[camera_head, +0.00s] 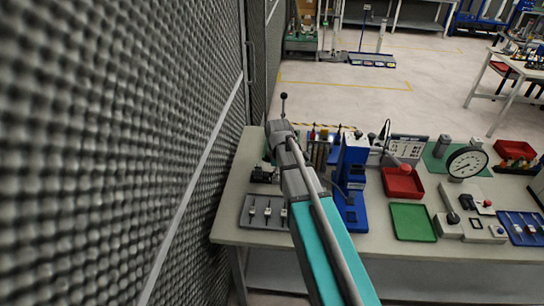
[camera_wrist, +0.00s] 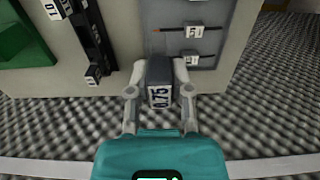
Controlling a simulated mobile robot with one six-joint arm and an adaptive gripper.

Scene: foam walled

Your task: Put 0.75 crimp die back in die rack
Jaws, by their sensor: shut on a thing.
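In the wrist view my gripper (camera_wrist: 160,92) is shut on a dark grey block, the 0.75 crimp die (camera_wrist: 158,72), with a white label reading 0.75 on its face. The die sits between both fingertips, beside the near end of a grey die rack (camera_wrist: 165,14). Whether it touches the rack I cannot tell.
A black strip (camera_wrist: 92,45) with white labels and a green part (camera_wrist: 22,38) lie left of the rack. A blue press (camera_head: 352,180), red bin (camera_head: 402,184) and green tray (camera_head: 412,222) stand to the right. A grey foam wall (camera_head: 120,130) rises close on the left.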

